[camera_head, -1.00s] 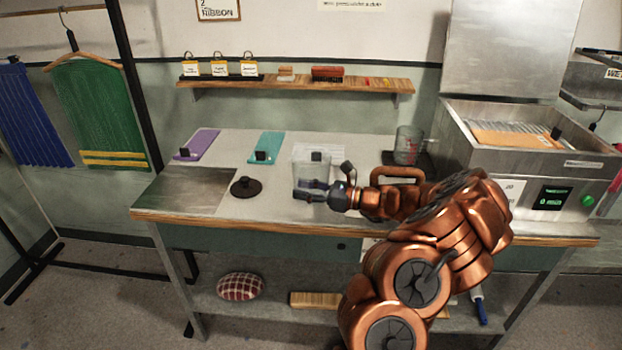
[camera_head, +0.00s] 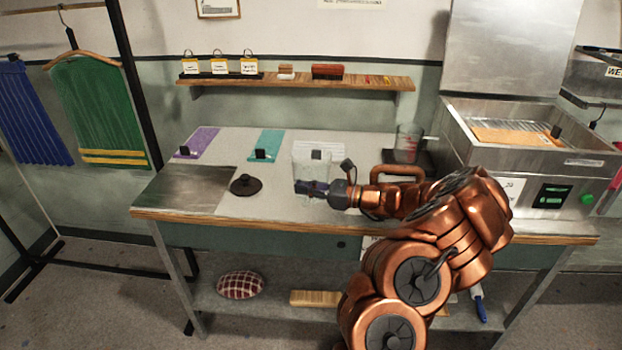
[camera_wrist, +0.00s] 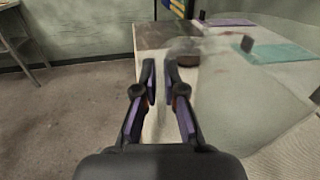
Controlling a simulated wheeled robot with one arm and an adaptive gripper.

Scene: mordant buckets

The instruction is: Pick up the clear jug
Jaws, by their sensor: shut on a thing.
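The clear jug (camera_head: 312,161) is a see-through vessel on the white worktop (camera_head: 222,219), left of my arm. My gripper (camera_head: 300,187) is at the jug's near side, low against it. The fingers are closed together there on a part of the jug. In the wrist view my gripper (camera_wrist: 160,75) shows its two fingers with a narrow gap between the tips. The jug's clear wall (camera_wrist: 225,95) shows faintly to the right of the fingers. The exact part held is hard to make out. The jug looks upright.
A dark round lid-like piece (camera_head: 246,185) lies left of the jug. Purple (camera_head: 203,140) and teal (camera_head: 268,143) cards lie behind. A measuring jug with red marks (camera_head: 408,143) stands back right, beside a steel bath (camera_head: 540,151). A wall shelf (camera_head: 300,84) hangs above.

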